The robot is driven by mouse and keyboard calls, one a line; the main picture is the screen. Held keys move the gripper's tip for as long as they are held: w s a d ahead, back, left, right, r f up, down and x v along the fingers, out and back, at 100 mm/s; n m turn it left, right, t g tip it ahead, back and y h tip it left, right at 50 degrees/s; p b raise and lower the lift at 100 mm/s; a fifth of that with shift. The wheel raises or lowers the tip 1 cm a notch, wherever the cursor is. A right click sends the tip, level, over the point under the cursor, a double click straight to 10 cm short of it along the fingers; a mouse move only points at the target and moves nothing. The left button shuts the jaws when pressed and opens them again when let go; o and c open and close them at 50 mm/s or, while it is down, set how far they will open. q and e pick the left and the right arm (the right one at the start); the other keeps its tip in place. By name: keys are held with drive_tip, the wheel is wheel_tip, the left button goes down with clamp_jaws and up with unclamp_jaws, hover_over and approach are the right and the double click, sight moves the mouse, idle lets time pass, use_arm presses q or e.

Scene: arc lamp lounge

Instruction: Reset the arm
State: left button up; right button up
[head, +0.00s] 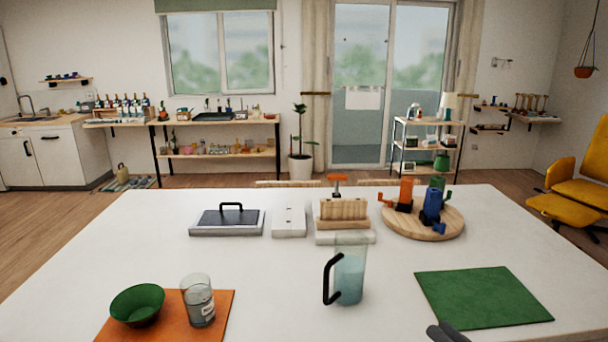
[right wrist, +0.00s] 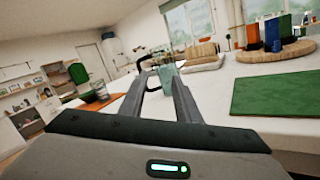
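My right gripper (head: 447,333) just enters the head view at the bottom edge, right of the middle. In the right wrist view its two grey fingers (right wrist: 162,92) stand apart with nothing held between them. A clear pitcher with a black handle (head: 349,272) stands upright on the white table (head: 250,275), apart from the gripper. In the wrist view the pitcher (right wrist: 166,76) shows beyond the fingertips. My left gripper is in neither view.
A green mat (head: 483,297) lies right. An orange mat (head: 223,318) at front left bears a green bowl (head: 137,303) and a glass (head: 198,303). A lidded tray (head: 226,222), a white block (head: 289,221), a wooden rack (head: 343,210) and a round board (head: 421,222) stand behind.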

drive_tip(key=s+d+f+m+g+h, duration=0.1)
drive_tip(key=s+d+f+m+h, duration=0.2)
drive_tip(key=f+m+h, duration=0.75)
drive_tip(key=s+d+f+m+g+h, duration=0.25)
drive_tip(key=d+f+m, duration=0.2)
drive_tip(key=m, duration=1.05)
drive_tip(key=s+a+f+m+g+y, duration=0.1)
drive_tip(key=s+a+f+m+g, duration=0.45)
drive_tip(key=s+f, duration=0.4)
drive_tip(key=s+a+f+m+g+y, duration=0.2)
drive_tip(key=s+a+f+m+g, duration=0.3)
drive_tip(key=s, duration=0.7)
drive_tip(key=w+a+f+t, duration=0.1)
drive_tip(key=w+a+f, duration=0.1)
drive_tip(key=f, duration=0.9)
drive_tip(key=w+a+f, duration=0.1)
drive_tip(key=f, duration=1.1)
drive_tip(key=s+f, duration=0.5)
drive_tip(key=f, duration=0.4)
drive_tip(key=s+f+n, duration=0.1)
drive_tip(key=s+f, duration=0.4)
drive_tip(key=f, duration=0.4)
drive_tip(key=shift+f+t+y, duration=0.3)
drive_tip(key=shift+t+y, duration=0.1)
